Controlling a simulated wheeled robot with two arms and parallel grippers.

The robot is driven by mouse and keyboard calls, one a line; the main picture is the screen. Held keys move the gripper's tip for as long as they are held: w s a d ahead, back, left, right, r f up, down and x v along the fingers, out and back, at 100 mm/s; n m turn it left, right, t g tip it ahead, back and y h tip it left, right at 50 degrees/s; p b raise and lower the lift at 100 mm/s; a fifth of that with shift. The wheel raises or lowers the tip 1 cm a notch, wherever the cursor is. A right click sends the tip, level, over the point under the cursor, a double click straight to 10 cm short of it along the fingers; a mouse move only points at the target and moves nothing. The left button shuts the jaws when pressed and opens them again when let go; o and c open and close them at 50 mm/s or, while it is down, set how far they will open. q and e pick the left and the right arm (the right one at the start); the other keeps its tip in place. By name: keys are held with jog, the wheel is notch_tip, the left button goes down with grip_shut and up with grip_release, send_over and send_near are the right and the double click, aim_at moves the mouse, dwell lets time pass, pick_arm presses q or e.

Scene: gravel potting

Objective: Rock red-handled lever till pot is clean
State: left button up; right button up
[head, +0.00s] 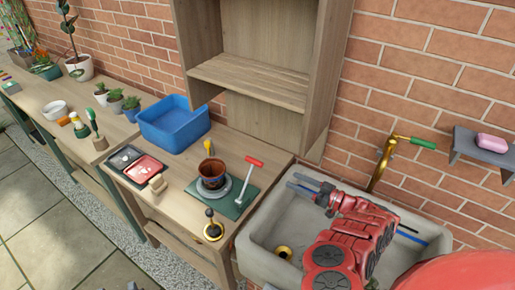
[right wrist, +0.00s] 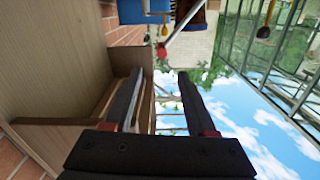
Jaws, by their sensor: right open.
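The red-handled lever (head: 254,162) stands tilted on a green base plate (head: 238,212), its handle up and to the right. A brown pot (head: 211,171) sits on a round grey stand on that plate, left of the lever. The pot's surface is too small to judge for dirt. My right gripper (head: 294,181) is open and empty over the sink, right of the lever and apart from it. In the right wrist view the lever's red handle (right wrist: 162,48) shows beyond the gap between the open fingers (right wrist: 158,74). My left gripper is not in view.
The grey sink (head: 262,262) with a brass tap (head: 383,160) lies under my right arm. A blue tub (head: 174,123), a tray with red and dark sections (head: 144,169) and a black-knobbed brass tool (head: 212,228) surround the pot. A wooden shelf (head: 250,80) rises behind.

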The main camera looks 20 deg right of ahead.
aim_at(255, 161)
jog(key=x, duration=1.6)
jog(key=shift+w+a+r, duration=0.1)
jog(key=shift+a+r, duration=0.15)
jog(key=shift+a, duration=0.05)
jog(key=shift+w+a+r, duration=0.1)
jog(key=shift+w+a, duration=0.15)
jog(key=shift+c, duration=0.2)
grip_shut()
dwell(0.3)
